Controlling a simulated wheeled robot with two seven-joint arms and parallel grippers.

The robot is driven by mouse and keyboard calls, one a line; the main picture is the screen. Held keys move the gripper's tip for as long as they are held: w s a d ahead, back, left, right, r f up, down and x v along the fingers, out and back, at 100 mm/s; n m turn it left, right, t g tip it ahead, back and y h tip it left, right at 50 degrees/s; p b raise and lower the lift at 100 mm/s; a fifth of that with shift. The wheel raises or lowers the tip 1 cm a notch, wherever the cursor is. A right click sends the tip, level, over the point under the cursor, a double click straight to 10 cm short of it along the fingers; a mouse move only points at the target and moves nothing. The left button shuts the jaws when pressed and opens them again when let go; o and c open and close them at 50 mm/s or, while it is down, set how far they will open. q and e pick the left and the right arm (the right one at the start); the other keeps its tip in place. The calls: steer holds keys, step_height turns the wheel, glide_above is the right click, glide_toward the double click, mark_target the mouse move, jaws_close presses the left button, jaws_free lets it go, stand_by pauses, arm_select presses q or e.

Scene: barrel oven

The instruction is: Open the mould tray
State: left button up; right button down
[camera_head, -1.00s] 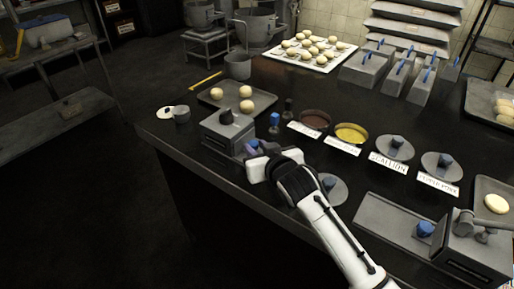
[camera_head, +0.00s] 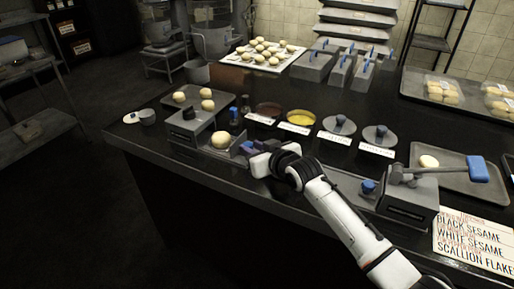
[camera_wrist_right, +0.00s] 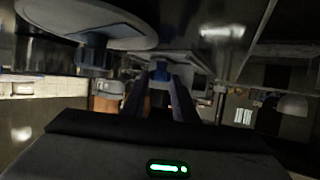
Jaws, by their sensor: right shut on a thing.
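The mould tray (camera_head: 236,151) is slid partly out of the right side of a grey box (camera_head: 188,128) with a dark knob on top. A pale dough ball (camera_head: 221,139) sits in the exposed part, next to the box. My right gripper (camera_head: 254,152) is at the tray's outer end, shut on its blue handle (camera_head: 247,146). In the right wrist view, the two dark fingers (camera_wrist_right: 160,95) close around a blue part (camera_wrist_right: 160,72). My gripper hides part of the tray's outer end. My left gripper is not in view.
A dough tray (camera_head: 181,93), filling bowls (camera_head: 300,118) and grey lids (camera_head: 339,125) lie behind my arm. The counter's front edge is close.

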steer(key=c, duration=1.4)
jaws_free()
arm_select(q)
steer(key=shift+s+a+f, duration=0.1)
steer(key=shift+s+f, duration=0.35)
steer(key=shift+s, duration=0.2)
arm_select(e)
steer(key=shift+s+d, duration=0.1)
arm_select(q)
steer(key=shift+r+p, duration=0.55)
arm_select(e)
steer(key=v, duration=1)
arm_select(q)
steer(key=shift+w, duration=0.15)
